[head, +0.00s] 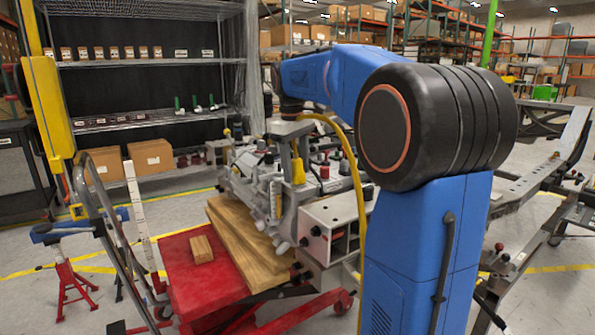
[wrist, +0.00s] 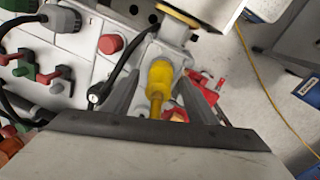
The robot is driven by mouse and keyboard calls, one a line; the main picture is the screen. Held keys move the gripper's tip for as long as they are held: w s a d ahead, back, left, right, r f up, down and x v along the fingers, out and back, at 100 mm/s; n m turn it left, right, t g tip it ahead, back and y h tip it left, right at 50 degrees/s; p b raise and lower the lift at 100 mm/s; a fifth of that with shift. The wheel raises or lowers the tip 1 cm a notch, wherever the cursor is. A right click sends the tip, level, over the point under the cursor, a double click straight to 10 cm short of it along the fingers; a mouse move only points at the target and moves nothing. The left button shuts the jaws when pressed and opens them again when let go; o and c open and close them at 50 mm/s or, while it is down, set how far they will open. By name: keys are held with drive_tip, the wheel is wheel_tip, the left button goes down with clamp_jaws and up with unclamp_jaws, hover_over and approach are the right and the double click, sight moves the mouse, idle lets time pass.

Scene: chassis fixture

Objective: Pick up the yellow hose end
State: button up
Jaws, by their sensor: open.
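The yellow hose end (wrist: 160,78) shows in the middle of the wrist view, a thick yellow body with a narrower stem toward my gripper. My gripper (wrist: 163,73) is open, with one dark finger on each side of the hose end. I cannot tell whether either finger touches it. In the head view my gripper (head: 290,172) points down over the grey chassis fixture (head: 262,178).
In the wrist view a panel (wrist: 75,60) with a red knob (wrist: 110,44), coloured levers and black cables lies close on the left. In the head view a white control box (head: 325,222) stands right of the fixture, and wooden boards (head: 245,245) rest on a red lift table (head: 190,270).

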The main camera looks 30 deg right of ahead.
drive_tip(key=shift+f, duration=0.3)
drive_tip(key=shift+c, duration=0.7)
clamp_jaws()
drive_tip(key=shift+r, duration=5)
